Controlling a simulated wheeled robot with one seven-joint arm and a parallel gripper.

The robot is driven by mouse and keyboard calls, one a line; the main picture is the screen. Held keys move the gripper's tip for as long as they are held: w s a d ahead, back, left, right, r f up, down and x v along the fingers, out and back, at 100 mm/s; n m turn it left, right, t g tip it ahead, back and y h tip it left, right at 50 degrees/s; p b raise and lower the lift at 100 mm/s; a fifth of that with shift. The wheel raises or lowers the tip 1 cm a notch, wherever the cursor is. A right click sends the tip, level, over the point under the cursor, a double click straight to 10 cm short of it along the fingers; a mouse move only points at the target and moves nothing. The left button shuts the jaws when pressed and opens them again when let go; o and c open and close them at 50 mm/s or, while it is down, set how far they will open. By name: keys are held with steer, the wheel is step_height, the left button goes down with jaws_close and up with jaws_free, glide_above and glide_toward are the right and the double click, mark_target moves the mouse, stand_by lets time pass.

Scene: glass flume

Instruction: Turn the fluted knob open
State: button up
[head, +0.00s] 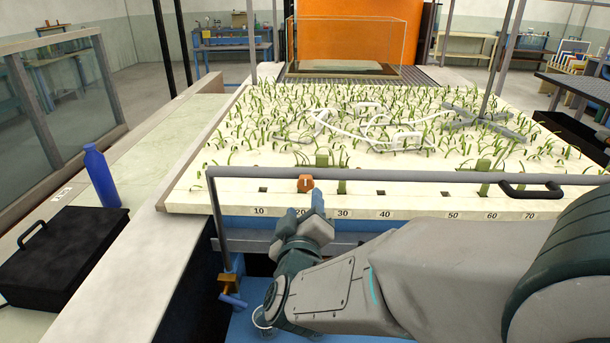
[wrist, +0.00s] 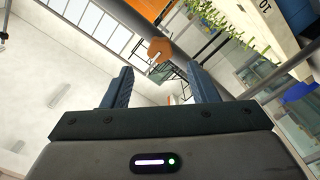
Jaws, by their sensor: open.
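The fluted knob (head: 305,184) is small and orange-brown with a pale line on its face. It sits on the front edge of the planted bed, near the 20 mark. My gripper (head: 304,213) is just below and in front of it in the head view, with its fingers pointing up towards it. In the wrist view the knob (wrist: 159,49) shows beyond and between the fingertips of my open gripper (wrist: 163,74). The jaws look empty, and the knob appears apart from them.
A brass valve with a blue lever (head: 232,298) is below left. A blue bottle (head: 102,178) and a black case (head: 62,250) stand on the left ledge.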

mark_target(306, 186)
steer(key=shift+w+d+p, duration=0.15)
steer(key=shift+w+p, duration=1.1)
steer(key=shift+w, duration=2.45)
steer(key=c, duration=1)
